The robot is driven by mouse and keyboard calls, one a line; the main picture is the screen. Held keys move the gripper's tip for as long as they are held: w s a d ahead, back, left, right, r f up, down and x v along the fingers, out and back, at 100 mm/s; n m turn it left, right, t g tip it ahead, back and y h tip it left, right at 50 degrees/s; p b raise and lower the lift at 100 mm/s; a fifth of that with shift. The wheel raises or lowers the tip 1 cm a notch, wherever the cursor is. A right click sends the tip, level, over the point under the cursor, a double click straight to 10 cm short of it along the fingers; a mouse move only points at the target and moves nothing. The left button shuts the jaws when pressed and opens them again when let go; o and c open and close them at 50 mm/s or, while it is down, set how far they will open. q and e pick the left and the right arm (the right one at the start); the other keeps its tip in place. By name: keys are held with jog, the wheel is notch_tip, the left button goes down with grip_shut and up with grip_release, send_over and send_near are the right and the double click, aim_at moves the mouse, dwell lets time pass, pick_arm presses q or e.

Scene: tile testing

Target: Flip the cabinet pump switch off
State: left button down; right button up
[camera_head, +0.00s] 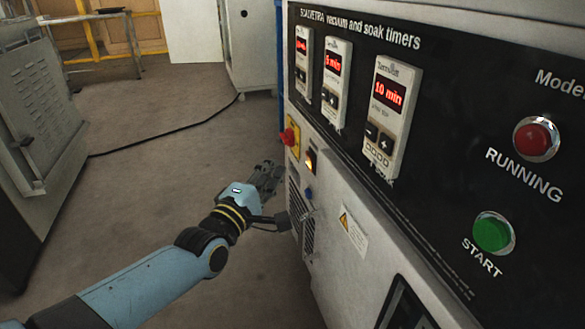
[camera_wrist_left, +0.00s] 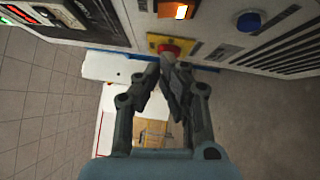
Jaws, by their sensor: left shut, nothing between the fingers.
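The cabinet pump switch (camera_head: 310,161) looks like the small lit orange rocker on the cabinet's side panel, below the timers. It glows orange in the left wrist view (camera_wrist_left: 176,11), near the top edge. My left gripper (camera_head: 275,172) is shut and empty, to the left of the switch and in front of the panel. In the left wrist view its fingertips (camera_wrist_left: 168,62) come together just below a red knob (camera_wrist_left: 170,47) on a yellow plate. I cannot tell whether they touch it. The switch lies beyond the fingertips, apart from them.
A blue button (camera_head: 308,193) and vent slots sit below the switch. A warning label (camera_head: 353,236) is on the panel. The black timer panel (camera_head: 440,140) has a red RUNNING lamp and green START button. A cable (camera_head: 165,133) crosses the floor. Open floor lies left of the cabinet.

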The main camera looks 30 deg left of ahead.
aim_at(309, 162)
pick_arm(q)
jog(key=w+d, duration=0.1)
jog(key=w+b, duration=0.1)
jog(key=w+d, duration=0.1)
jog(key=w, duration=0.1)
jog(key=shift+d+r, duration=0.3)
pick_arm(e)
jog(key=shift+s+a+r+t, duration=0.1)
jog(key=shift+s+a+t, duration=0.05)
jog(key=shift+t, duration=0.45)
jog(key=shift+s+a+t, duration=0.1)
jog(key=shift+t, duration=0.5)
